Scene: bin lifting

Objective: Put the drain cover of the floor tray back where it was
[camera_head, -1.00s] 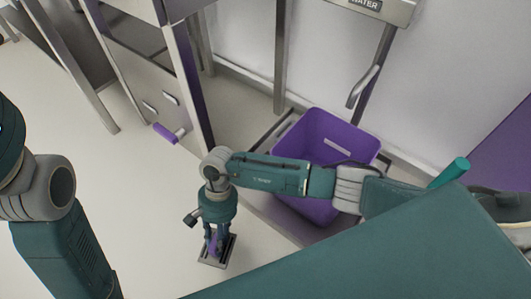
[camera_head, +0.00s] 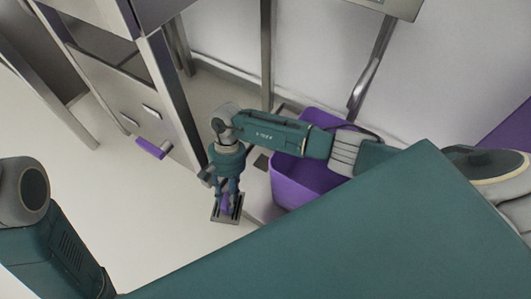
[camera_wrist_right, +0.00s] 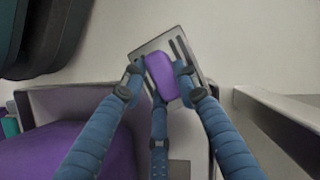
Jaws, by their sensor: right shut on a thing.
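The drain cover (camera_head: 236,212) is a grey slotted plate with a purple handle. My right gripper (camera_head: 227,197) points down and is shut on that handle. The right wrist view shows the purple handle (camera_wrist_right: 162,78) between the fingers and the grey plate (camera_wrist_right: 146,52) beyond them, turned at an angle. The cover is in front of the floor tray (camera_head: 256,203), near its edge; its height above the floor is hard to tell. A dark square opening (camera_head: 262,161) shows in the tray, left of the bin. My left gripper is out of view.
A purple bin (camera_head: 287,190) stands in the tray, partly hidden by my right arm. A steel cabinet with a purple-handled part (camera_head: 151,149) stands at the left. A steel post (camera_head: 266,55) rises behind the tray. The floor (camera_head: 150,215) at front left is clear.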

